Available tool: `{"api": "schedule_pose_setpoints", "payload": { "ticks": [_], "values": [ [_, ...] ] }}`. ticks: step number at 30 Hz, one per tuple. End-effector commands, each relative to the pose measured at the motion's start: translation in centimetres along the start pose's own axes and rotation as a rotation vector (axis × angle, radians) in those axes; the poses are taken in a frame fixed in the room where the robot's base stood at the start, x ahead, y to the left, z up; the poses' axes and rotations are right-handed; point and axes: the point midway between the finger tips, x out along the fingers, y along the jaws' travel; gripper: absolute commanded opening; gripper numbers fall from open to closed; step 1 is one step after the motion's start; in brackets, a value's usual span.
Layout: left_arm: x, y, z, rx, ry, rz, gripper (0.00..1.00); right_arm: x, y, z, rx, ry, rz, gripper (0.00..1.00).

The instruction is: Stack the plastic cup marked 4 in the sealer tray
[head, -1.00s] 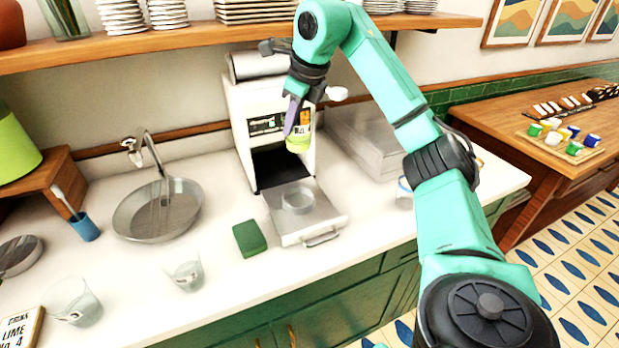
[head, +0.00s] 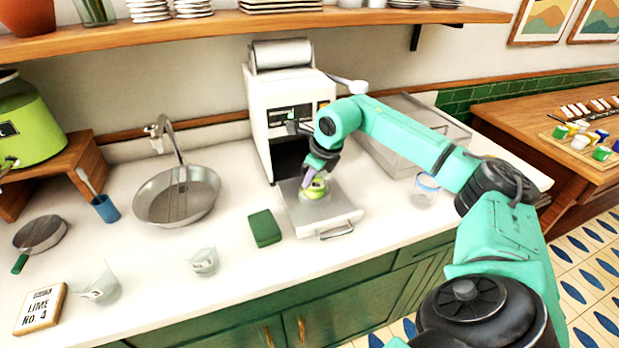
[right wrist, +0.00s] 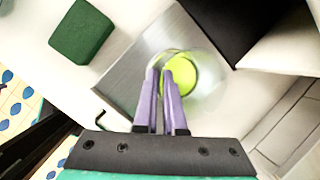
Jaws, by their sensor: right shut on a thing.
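My right gripper (head: 310,182) is shut on a cup with lime-green contents (head: 316,190), gripping it at its side. The cup is at the round holder of the pulled-out metal sealer tray (head: 345,211). In the right wrist view the purple fingers (right wrist: 165,88) overlap the near side of the cup (right wrist: 184,77), seen from above over the tray (right wrist: 125,85). I cannot tell whether the cup rests fully in the holder. Any number on the cup is not readable. The white sealer (head: 258,115) stands behind the tray. My left gripper is out of view.
A green sponge (head: 265,228) lies left of the tray. Clear cups stand at the front left (head: 204,262) (head: 98,287) and right (head: 424,192). A card (head: 40,309) reads "LIME No. 4".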

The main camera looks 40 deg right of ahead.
Motion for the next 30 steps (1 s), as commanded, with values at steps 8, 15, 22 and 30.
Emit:
{"api": "schedule_pose_setpoints", "payload": {
  "ticks": [8, 15, 22, 30],
  "values": [
    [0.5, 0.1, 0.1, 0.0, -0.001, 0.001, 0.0, 0.6, 0.1, -0.2, 0.0, 0.0, 0.0, 0.3],
    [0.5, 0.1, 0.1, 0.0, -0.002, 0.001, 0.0, 0.5, 0.1, -0.2, 0.0, 0.0, 0.0, 0.38],
    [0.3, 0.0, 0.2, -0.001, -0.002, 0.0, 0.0, -0.9, 0.0, 0.1, 0.0, -0.004, -0.001, 0.38],
    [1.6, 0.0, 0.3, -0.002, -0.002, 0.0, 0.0, -8.2, 0.0, 0.1, -0.002, -0.006, -0.002, 0.38]
  ]
}}
